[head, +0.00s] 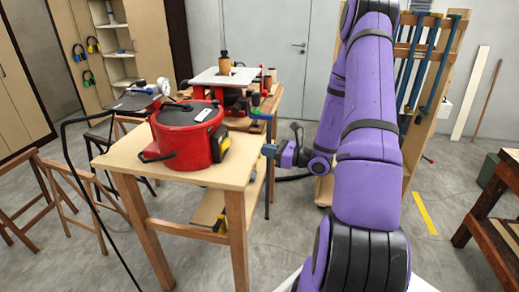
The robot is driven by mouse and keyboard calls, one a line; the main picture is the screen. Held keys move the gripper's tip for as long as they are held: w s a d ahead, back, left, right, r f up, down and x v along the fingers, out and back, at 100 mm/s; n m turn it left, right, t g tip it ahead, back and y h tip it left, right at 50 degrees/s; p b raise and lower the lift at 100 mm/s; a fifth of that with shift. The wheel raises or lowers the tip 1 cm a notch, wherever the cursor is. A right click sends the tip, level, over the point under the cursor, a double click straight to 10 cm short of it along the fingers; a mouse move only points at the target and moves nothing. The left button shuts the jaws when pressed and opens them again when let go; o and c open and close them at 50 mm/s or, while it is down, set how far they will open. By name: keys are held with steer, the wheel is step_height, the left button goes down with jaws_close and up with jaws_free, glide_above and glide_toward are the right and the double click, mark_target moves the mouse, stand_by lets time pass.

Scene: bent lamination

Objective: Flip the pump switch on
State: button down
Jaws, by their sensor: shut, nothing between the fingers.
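The red pump (184,136), a round drum with a dark top, stands on a wooden table (120,161). A dark panel with a yellow part (222,143) is on its right side; I cannot make out the switch itself. My gripper (266,150) is shut and empty. It is just right of the table's right edge, pointing left toward the pump's panel side, with a visible gap between them.
A second bench with a red machine (226,83) is farther back. Wooden sawhorses (70,195) stand at left. A clamp rack (430,70) is behind my arm. A workbench (490,215) stands at right.

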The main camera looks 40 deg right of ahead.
mark_target(229, 142)
steer(key=x, duration=1.2)
steer(key=shift+a, duration=0.1)
steer(key=shift+w, duration=0.15)
steer(key=shift+w+n+g+y, duration=0.2)
steer(key=shift+n+g+y, duration=0.2)
steer(key=shift+y, duration=0.1)
steer(key=shift+s+d, duration=0.25)
steer(key=shift+d, duration=0.1)
steer(key=w+d+v, duration=0.1)
steer(key=d+v, duration=0.1)
steer(key=v, duration=1)
steer(key=shift+d, duration=0.45)
steer(key=shift+f, duration=0.1)
